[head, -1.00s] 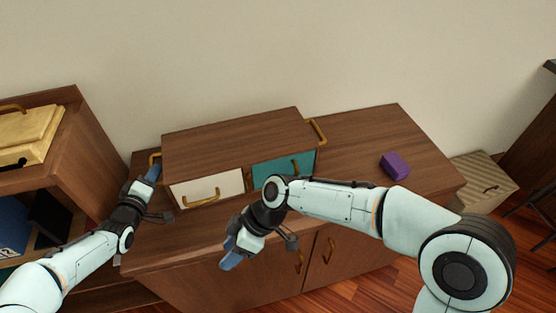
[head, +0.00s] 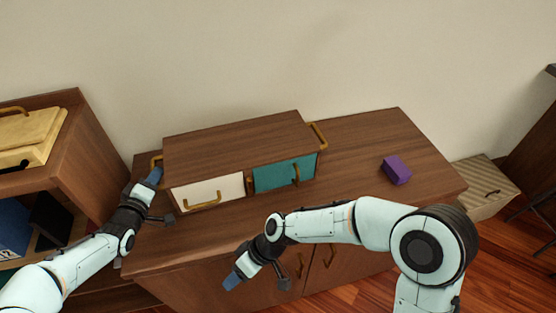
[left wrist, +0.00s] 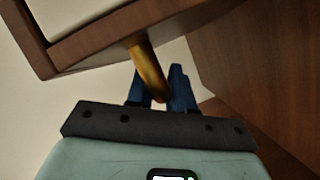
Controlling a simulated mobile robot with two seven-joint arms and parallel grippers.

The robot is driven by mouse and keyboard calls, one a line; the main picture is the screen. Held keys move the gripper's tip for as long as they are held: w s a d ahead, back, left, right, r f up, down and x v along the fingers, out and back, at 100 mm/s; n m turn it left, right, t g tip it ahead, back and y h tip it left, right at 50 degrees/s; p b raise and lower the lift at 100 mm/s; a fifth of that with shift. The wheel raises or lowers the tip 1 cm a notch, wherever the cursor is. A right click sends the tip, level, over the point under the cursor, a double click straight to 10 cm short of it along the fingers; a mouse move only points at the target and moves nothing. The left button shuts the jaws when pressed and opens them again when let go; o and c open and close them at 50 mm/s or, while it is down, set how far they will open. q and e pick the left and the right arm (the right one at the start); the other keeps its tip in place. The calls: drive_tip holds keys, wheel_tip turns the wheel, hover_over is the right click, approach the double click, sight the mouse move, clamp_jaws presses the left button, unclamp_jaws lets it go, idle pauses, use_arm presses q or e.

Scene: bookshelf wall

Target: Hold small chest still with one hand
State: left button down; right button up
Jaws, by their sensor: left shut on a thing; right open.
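The small chest (head: 235,138) is a brown wooden box with a white drawer (head: 208,194) and a teal drawer (head: 284,174) in its front, each with a brass handle. It sits on a wooden cabinet. A brass side handle (head: 155,162) is on its left end, another (head: 318,135) on its right end. My left gripper (head: 154,176) is shut on the left side handle, which shows between its blue fingers in the left wrist view (left wrist: 150,72). My right gripper (head: 232,281) is open and empty, in front of the cabinet and apart from the chest.
A purple block (head: 396,169) lies on the cabinet top (head: 365,135) right of the chest, with bare surface around it. A shelf unit (head: 78,135) with a yellow box (head: 30,135) stands at left. A striped box (head: 484,187) is on the floor at right.

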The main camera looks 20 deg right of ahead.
use_arm(q)
drive_tip(key=shift+s+a+f, duration=0.1)
drive_tip(key=shift+f, duration=0.3)
drive_tip(key=c, duration=0.9)
unclamp_jaws()
drive_tip(key=shift+r, duration=0.25)
drive_tip(key=shift+r, duration=0.15)
